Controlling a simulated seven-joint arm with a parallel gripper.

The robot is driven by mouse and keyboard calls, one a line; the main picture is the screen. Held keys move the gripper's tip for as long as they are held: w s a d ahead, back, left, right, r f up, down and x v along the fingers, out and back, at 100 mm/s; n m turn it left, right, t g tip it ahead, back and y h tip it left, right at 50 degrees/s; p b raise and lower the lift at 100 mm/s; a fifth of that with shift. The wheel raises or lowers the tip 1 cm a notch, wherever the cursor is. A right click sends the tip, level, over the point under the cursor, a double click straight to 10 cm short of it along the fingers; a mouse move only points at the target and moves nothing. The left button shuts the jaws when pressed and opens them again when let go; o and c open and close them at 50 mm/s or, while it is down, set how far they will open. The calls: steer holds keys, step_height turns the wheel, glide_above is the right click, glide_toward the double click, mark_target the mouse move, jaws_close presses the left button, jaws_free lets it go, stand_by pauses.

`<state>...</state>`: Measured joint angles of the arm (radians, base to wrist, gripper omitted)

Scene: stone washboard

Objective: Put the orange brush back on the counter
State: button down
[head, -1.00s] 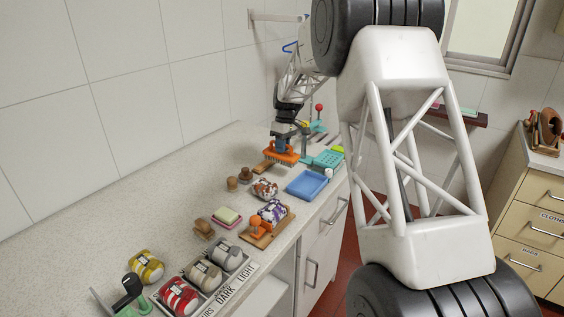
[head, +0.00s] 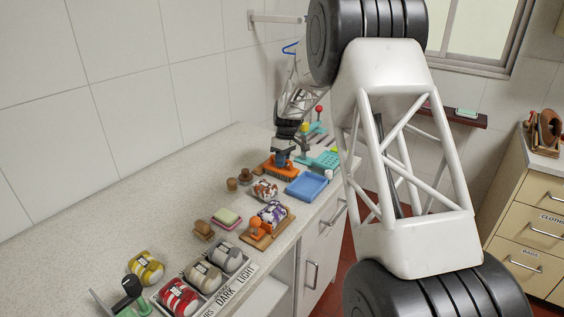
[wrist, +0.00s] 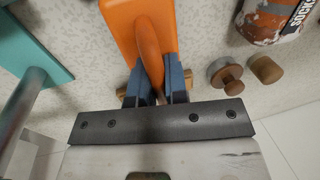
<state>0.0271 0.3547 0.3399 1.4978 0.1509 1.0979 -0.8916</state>
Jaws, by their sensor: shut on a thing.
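The orange brush (head: 280,169) is at the far part of the counter (head: 150,205), just behind the blue tray. My gripper (head: 283,153) is above it and shut on its handle. In the wrist view the orange brush (wrist: 143,25) extends ahead of the jaws, with the blue fingers of my gripper (wrist: 152,85) on both sides of its raised handle. The brush looks level and very low over the counter; I cannot tell whether its bristles touch the surface.
A blue tray (head: 307,186) stands just in front. A brown-and-white rolled cloth (head: 264,190) and small wooden knobs (head: 245,176) lie nearby. A teal rack (head: 324,161) is to the right. The counter's left side is clear.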

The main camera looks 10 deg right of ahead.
steer(key=shift+f, duration=0.15)
steer(key=c, duration=1.1)
jaws_free()
steer(key=shift+c, duration=0.2)
step_height(320, 180, up, 12)
steer(key=w+d, duration=0.1)
steer(key=shift+w+d, duration=0.35)
